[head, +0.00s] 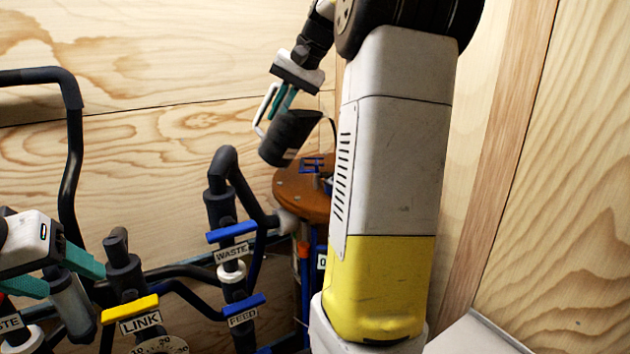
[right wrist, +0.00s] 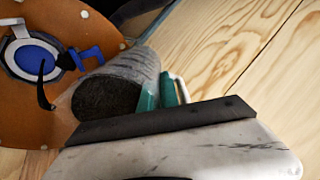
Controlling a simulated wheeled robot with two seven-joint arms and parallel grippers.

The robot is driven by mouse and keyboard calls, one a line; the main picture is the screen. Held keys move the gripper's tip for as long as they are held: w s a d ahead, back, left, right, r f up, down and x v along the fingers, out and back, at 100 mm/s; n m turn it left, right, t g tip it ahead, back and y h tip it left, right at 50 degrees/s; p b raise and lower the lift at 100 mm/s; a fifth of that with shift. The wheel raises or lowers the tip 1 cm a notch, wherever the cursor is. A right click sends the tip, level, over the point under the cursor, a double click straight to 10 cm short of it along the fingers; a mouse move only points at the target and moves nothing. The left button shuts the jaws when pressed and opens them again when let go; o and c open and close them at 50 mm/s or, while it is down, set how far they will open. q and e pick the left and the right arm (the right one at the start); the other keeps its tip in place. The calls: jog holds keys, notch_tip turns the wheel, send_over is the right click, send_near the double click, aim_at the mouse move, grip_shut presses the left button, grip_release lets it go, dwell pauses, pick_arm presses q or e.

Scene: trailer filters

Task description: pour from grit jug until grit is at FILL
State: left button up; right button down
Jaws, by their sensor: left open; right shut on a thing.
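The grit jug (head: 288,138) is a dark grey cylinder with a pale handle. It is tilted in the air above an orange-brown round lid (head: 290,190). My right gripper (head: 281,103) has its teal fingers shut on the jug. In the right wrist view the jug (right wrist: 130,75) shows a dark, rough round end facing the lid, beside a blue disc in a pale ring (right wrist: 35,58). I see no stream of grit. No FILL mark is legible. My left gripper (head: 62,272) is open at the far left, near the yellow LINK valve handle (head: 138,308).
Black pipes with blue WASTE (head: 232,232) and FEED (head: 243,308) handles stand left of the lidded vessel. A dial (head: 160,346) sits below LINK. My white and yellow column hides the vessel's right side. Plywood walls close in behind.

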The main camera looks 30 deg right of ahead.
jog(key=shift+s+d+r+t+y, duration=0.1)
jog(key=shift+s+d+t+y, duration=0.2)
jog(key=shift+s+t, duration=0.1)
dwell(0.6)
jog(key=shift+s+d+f+t+y, duration=0.3)
jog(key=shift+f+t+y, duration=0.3)
jog(key=shift+f, duration=0.05)
dwell(1.6)
jog(key=shift+s+d+t+y+p, duration=0.4)
jog(key=shift+t+y+p, duration=0.3)
jog(key=shift+t+p, duration=0.3)
dwell(3.8)
